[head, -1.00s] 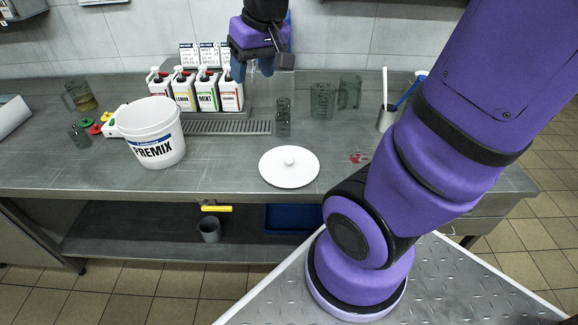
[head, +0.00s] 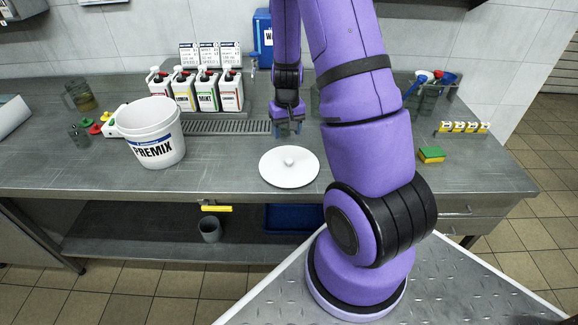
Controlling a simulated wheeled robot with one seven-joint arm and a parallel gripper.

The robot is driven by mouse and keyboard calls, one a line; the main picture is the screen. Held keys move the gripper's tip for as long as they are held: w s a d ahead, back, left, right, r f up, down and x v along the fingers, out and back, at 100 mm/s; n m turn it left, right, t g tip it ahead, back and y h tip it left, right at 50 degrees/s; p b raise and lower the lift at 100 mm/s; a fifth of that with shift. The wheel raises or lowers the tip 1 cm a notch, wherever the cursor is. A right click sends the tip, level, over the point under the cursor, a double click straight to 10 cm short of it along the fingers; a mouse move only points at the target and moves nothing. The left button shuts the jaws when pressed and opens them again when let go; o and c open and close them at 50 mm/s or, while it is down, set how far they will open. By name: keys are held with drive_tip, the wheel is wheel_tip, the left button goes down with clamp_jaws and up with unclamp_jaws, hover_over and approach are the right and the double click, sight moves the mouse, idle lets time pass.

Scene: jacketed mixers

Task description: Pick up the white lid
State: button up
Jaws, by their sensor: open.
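The white lid (head: 289,172) lies flat on the grey steel counter near its front edge. My gripper (head: 287,128) is above and just behind the lid, pointing down. It is open, with nothing seen between its fingers, and apart from the lid. My arm comes in from the right and hides part of the counter behind it.
A white PREMIX bucket (head: 151,134) stands left of the lid. Several labelled bottles (head: 207,90) stand behind a drip grate (head: 212,127). A yellow-green sponge (head: 431,155) lies to the right. The counter around the lid is clear.

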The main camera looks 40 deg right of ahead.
sight(289, 160)
drive_tip(key=shift+d+f, duration=0.15)
drive_tip(key=shift+f, duration=1.95)
drive_tip(key=shift+d+f, duration=0.15)
drive_tip(key=shift+f, duration=1.9)
drive_tip(key=shift+d+f, duration=0.15)
drive_tip(key=shift+f, duration=1.95)
drive_tip(key=c, duration=1)
drive_tip(key=shift+r, duration=0.15)
